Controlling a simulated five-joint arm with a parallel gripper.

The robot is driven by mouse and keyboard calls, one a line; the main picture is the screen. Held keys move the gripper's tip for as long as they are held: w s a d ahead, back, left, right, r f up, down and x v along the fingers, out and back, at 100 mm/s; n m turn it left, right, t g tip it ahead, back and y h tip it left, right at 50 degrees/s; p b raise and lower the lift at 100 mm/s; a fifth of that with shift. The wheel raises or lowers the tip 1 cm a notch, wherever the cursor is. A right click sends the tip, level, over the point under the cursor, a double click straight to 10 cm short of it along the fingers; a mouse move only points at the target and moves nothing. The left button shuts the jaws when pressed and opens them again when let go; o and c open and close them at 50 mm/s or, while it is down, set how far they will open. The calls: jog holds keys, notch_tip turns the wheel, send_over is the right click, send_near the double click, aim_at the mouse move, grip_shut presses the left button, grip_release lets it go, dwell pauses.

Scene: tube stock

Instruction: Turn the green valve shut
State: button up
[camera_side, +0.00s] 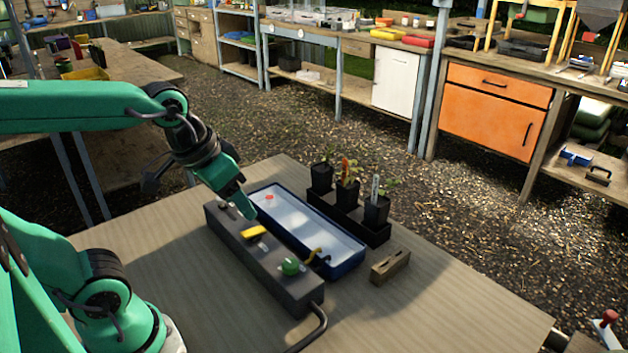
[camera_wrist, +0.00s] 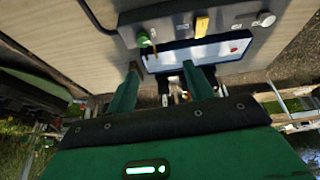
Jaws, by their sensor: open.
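The green valve (camera_side: 291,267) is a round knob on top of a long dark grey box (camera_side: 270,255), near the end closest to the side camera. In the wrist view the green valve (camera_wrist: 143,39) is at the upper left, with a small pale part beside it; its exact turn is hard to tell. My gripper (camera_side: 245,207) is above the far part of the box, apart from the green valve. In the wrist view my gripper (camera_wrist: 161,70) has its two fingers spread, with nothing between them.
A yellow handle (camera_side: 254,231) and a pale knob (camera_wrist: 264,19) share the box. Potted seedlings (camera_side: 376,210) and a slotted wooden block (camera_side: 390,266) stand beyond. The front tabletop is clear.

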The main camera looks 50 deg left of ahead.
aim_at(290, 263)
jog(key=shift+w+d+f+n+g, duration=0.3)
jog(key=shift+w+d+f+g, duration=0.45)
jog(key=shift+w+f, duration=0.55)
jog(key=shift+w+d+f+n+g, duration=0.3)
jog(key=shift+w+d+f+g, duration=0.45)
jog(key=shift+w+f, duration=0.6)
jog(key=shift+w+d+f+n+g, duration=0.3)
jog(key=shift+w+d+f+g, duration=0.45)
jog(key=shift+w+f, duration=0.55)
jog(key=shift+a, duration=0.1)
jog(key=shift+f, duration=0.1)
jog(key=shift+f, duration=3.85)
jog(key=c, duration=1)
